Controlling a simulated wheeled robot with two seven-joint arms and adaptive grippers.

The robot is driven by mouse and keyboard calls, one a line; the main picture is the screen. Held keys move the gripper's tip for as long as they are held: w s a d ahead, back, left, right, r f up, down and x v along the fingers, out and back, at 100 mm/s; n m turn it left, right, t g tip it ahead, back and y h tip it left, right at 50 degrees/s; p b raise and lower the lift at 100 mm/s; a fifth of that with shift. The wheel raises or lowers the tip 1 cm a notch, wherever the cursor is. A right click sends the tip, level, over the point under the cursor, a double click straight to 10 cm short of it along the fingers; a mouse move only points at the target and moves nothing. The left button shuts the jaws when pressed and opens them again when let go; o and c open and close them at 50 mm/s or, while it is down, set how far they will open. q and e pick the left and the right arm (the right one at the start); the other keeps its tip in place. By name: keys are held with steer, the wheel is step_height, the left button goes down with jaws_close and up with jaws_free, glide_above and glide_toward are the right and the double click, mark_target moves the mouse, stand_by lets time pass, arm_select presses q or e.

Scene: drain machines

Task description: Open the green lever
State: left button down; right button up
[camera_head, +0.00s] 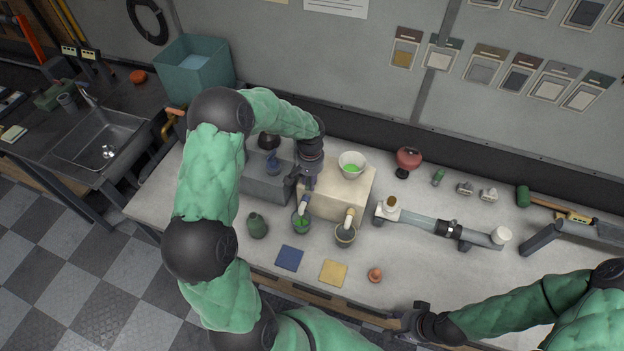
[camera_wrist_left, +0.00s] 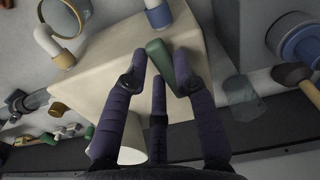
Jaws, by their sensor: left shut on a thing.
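The green lever (camera_wrist_left: 163,62) shows in the left wrist view on the side of the cream drain machine (camera_wrist_left: 110,75). My left gripper (camera_wrist_left: 160,78) has its fingers around the lever and is shut on it. In the head view my left gripper (camera_head: 307,178) is between the grey machine (camera_head: 266,187) and the cream machine (camera_head: 345,192) and hides the lever. A white bowl with green contents (camera_head: 351,165) is on top of the cream machine. My right gripper (camera_head: 402,322) is at the bench's front edge, away from the machines; its finger opening is unclear.
A cup with green contents (camera_head: 301,224) and a grey cup (camera_head: 345,236) stand under the spouts. A green bottle (camera_head: 257,226), a blue cloth (camera_head: 289,258), a yellow cloth (camera_head: 333,272) and an orange pot (camera_head: 375,274) are in front. A pipe assembly (camera_head: 425,225) lies to the right.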

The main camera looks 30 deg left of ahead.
stand_by(0.5)
arm_select(q)
steer(key=c, duration=1)
jaws_free()
steer(key=shift+a, duration=0.1)
steer(key=shift+r, duration=0.15)
step_height(320, 180, up, 12)
steer(key=shift+f, duration=0.1)
steer(key=shift+f, duration=0.1)
